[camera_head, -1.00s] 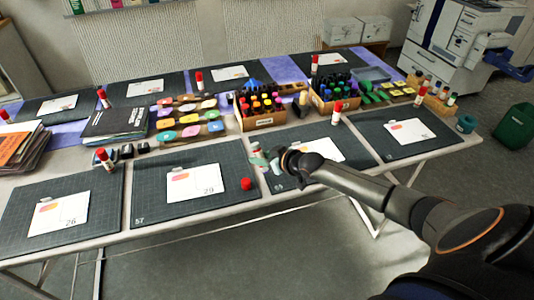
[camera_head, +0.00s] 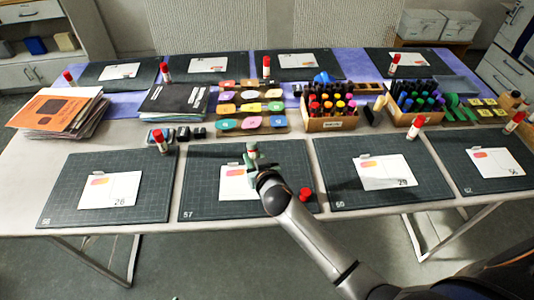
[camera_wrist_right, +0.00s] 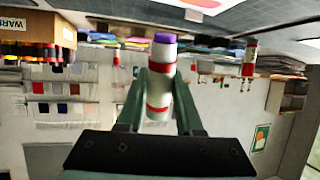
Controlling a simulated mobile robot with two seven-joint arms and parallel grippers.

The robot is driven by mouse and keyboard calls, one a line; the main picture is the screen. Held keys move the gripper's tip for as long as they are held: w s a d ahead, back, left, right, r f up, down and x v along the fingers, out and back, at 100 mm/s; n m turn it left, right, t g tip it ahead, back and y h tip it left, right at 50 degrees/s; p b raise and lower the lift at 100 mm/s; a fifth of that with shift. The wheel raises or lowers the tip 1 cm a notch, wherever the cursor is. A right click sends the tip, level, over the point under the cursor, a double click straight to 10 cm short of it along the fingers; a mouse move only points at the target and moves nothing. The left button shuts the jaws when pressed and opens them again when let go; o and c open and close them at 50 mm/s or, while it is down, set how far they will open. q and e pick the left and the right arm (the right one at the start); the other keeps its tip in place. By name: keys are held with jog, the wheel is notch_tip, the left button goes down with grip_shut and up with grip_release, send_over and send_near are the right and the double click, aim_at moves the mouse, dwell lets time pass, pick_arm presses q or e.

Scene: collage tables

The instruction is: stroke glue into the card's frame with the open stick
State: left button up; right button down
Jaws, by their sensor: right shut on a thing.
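My right gripper (camera_head: 252,158) is shut on the open glue stick (camera_wrist_right: 160,80). In the right wrist view the stick has a white body with red bands and a bare purple tip. In the head view my gripper is above the white card (camera_head: 228,184) on the mat marked 57 (camera_head: 205,206), near the card's top. The card's pink-orange print shows at its upper left; its right part is hidden by my gripper and arm. I cannot tell whether the tip touches the card. A red cap (camera_head: 305,194) stands on the mat's right side. My left gripper is out of view.
Behind the mat are coloured pads (camera_head: 250,107), a box of markers (camera_head: 330,124) and dark folders (camera_head: 175,100). The mat around the card is mostly clear.

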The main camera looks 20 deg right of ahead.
jog(key=shift+a+f, duration=0.15)
jog(key=shift+f, duration=0.05)
notch_tip(320, 180, down, 4)
jog(key=b, duration=0.2)
jog(key=shift+f+b, duration=0.15)
jog(key=shift+b, duration=0.15)
jog(key=shift+f+b, duration=0.45)
jog(key=shift+f, duration=0.1)
jog(key=shift+s+f+b, duration=0.1)
jog(key=shift+f+b, duration=0.4)
dwell(0.5)
jog(key=shift+w+d, duration=0.25)
jog(key=shift+w, duration=0.55)
jog(key=shift+w, duration=0.1)
